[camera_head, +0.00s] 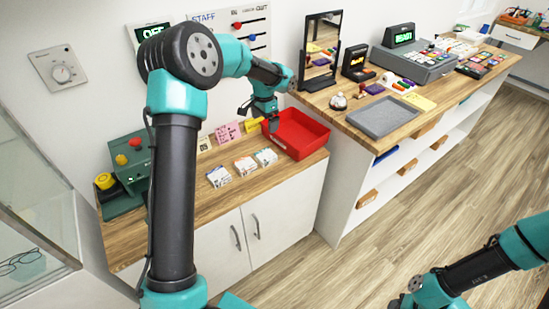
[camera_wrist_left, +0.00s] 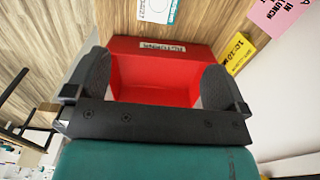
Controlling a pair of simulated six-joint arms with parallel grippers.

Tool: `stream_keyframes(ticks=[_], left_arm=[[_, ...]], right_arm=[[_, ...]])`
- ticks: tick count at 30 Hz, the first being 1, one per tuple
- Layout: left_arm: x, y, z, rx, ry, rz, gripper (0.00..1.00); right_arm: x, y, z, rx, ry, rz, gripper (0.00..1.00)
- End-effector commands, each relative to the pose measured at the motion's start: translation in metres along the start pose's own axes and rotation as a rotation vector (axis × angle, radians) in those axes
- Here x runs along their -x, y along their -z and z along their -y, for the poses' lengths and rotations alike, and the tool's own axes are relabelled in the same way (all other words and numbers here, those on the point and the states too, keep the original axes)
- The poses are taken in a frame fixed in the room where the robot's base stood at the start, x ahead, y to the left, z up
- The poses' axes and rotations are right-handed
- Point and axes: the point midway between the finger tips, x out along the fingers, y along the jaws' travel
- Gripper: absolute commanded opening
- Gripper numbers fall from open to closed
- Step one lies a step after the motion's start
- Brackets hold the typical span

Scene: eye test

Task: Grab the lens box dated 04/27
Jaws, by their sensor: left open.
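Three small white lens boxes with coloured ends lie in a row on the wooden counter in the head view: a left one (camera_head: 219,176), a middle one (camera_head: 245,164) and a right one (camera_head: 265,156). Their dates are too small to read. In the left wrist view a white box (camera_wrist_left: 156,10) is cut off by the top edge. My left gripper (camera_head: 272,127) is open and empty, pointing down at the red tray (camera_head: 318,128), beyond the row of boxes. In the left wrist view its fingers (camera_wrist_left: 155,85) stand wide apart in front of the tray. My right gripper is out of view.
A pink note (camera_head: 228,133) and a yellow note (camera_head: 252,125) stand behind the boxes by the wall. A green device with buttons (camera_head: 125,170) is at the counter's left end. A taller counter with a mirror (camera_head: 320,50) and grey tray (camera_head: 383,116) rises at right.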

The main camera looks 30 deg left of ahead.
Motion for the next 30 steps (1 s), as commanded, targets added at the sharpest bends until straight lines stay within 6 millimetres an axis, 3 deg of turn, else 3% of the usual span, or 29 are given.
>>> stream_keyframes(ticks=[8, 24, 30], left_arm=[[-0.010, 0.000, -0.001, 0.000, -0.001, 0.002, 1.00], [-0.099, 0.000, -0.002, 0.001, -0.002, 0.002, 1.00], [-0.121, 0.000, -0.001, 0.001, -0.002, 0.000, 1.00]], right_arm=[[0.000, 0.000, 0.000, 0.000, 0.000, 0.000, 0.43], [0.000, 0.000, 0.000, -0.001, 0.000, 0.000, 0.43], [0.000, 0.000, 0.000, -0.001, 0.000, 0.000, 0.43]])
